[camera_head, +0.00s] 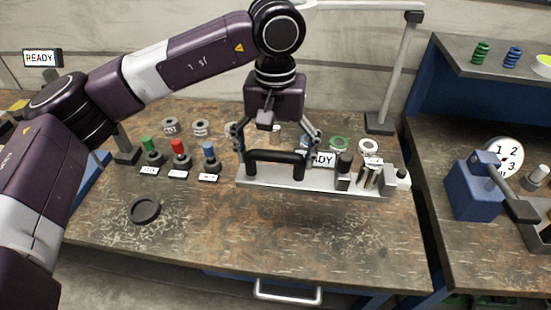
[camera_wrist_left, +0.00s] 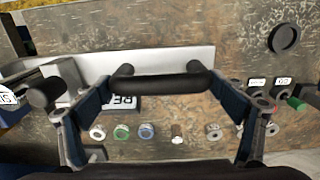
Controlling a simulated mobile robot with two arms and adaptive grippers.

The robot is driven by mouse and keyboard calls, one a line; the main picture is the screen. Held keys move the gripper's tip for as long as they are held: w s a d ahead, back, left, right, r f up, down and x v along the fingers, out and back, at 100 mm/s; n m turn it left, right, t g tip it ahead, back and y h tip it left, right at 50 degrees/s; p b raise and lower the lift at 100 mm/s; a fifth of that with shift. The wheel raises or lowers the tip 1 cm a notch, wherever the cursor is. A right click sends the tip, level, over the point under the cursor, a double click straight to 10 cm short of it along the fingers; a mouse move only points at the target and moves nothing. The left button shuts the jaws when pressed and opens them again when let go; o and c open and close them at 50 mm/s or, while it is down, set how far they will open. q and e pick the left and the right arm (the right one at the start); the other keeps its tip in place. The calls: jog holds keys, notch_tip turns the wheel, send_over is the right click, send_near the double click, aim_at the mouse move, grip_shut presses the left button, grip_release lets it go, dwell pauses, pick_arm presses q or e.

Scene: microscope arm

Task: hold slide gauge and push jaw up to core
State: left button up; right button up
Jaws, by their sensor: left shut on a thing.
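The slide gauge is a long silver bar (camera_head: 320,184) lying on the workbench, with a black bow handle (camera_head: 276,156). My left gripper (camera_head: 276,142) comes down from above with its fingers at the two ends of the handle, shut on it. The wrist view shows the handle (camera_wrist_left: 165,83) between the fingers. A block with a black knob (camera_head: 344,162), seemingly the jaw, stands on the bar right of the handle. Further right are metal cylinders (camera_head: 369,176), perhaps the core, and a white end piece with a black top (camera_head: 402,178). Any gap between them is unclear. My right gripper is out of view.
Green, red (camera_head: 179,150) and blue knobbed posts with labels stand left of the gauge. A black round dish (camera_head: 144,211) lies front left. A blue device (camera_head: 474,188) is at right.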

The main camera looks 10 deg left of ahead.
pick_arm(q)
jog(key=shift+d+r, duration=0.1)
jog(key=shift+d+f+b, duration=0.15)
jog(key=shift+f+b, duration=7.7)
jog(key=shift+f, duration=1.4)
jog(key=shift+f+b, duration=0.5)
jog(key=shift+b, duration=0.1)
jog(key=shift+s+f, duration=0.1)
jog(key=shift+s, duration=0.05)
